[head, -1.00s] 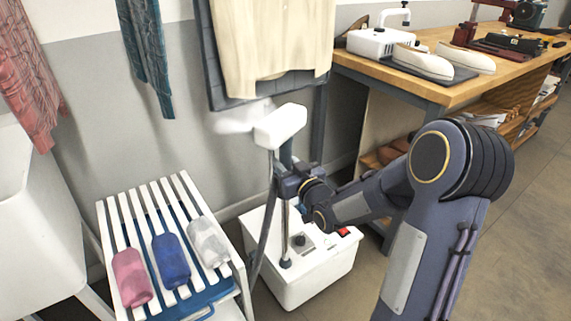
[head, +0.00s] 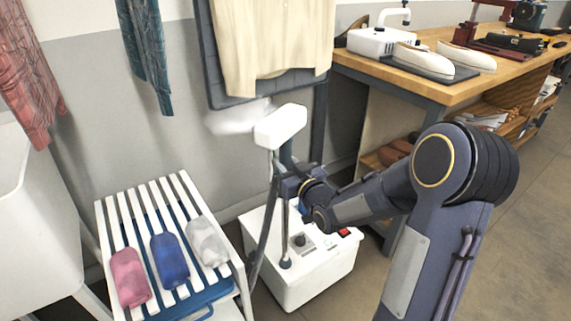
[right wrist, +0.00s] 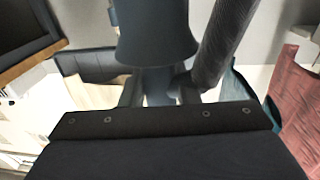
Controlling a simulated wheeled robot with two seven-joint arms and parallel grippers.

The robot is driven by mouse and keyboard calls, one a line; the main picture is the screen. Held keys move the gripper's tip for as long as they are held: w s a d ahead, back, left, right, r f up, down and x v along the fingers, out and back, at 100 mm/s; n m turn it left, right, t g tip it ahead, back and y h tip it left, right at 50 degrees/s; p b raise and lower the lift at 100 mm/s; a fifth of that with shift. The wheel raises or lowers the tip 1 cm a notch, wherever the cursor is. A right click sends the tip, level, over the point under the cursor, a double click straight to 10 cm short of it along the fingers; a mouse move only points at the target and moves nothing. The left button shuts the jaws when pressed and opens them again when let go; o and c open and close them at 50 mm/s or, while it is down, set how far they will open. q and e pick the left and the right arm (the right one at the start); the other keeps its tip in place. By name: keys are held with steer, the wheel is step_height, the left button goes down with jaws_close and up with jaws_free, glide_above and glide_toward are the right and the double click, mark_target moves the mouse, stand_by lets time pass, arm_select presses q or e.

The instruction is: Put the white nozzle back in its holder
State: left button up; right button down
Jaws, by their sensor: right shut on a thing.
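The white nozzle (head: 280,126) is in the head view, a white head on a dark handle, upright above the white steamer base (head: 320,268). My right gripper (head: 286,183) is shut on the nozzle's dark handle, below the white head. In the right wrist view, the dark flared handle (right wrist: 155,38) stands between my fingers (right wrist: 160,92), with the ribbed hose (right wrist: 226,38) beside it. A thin pole (head: 285,235) rises from the base behind my gripper. I cannot make out the holder; the gripper covers the pole's upper part. My left gripper is not in view.
A white slatted rack (head: 183,195) with pink, blue and grey rolls stands left of the base. A cream garment (head: 270,40) hangs behind the nozzle, beside a pale steam puff. A wooden workbench (head: 440,88) with white shoes is at the right.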

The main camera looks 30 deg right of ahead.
steer(key=shift+f, duration=0.25)
steer(key=c, duration=1.4)
jaws_free()
steer(key=shift+r, duration=0.1)
steer(key=shift+s, duration=0.1)
steer(key=shift+s+b, duration=0.95)
steer(key=shift+s, duration=1.7)
steer(key=s, duration=0.5)
steer(key=shift+s+b, duration=0.25)
steer(key=shift+b, duration=0.05)
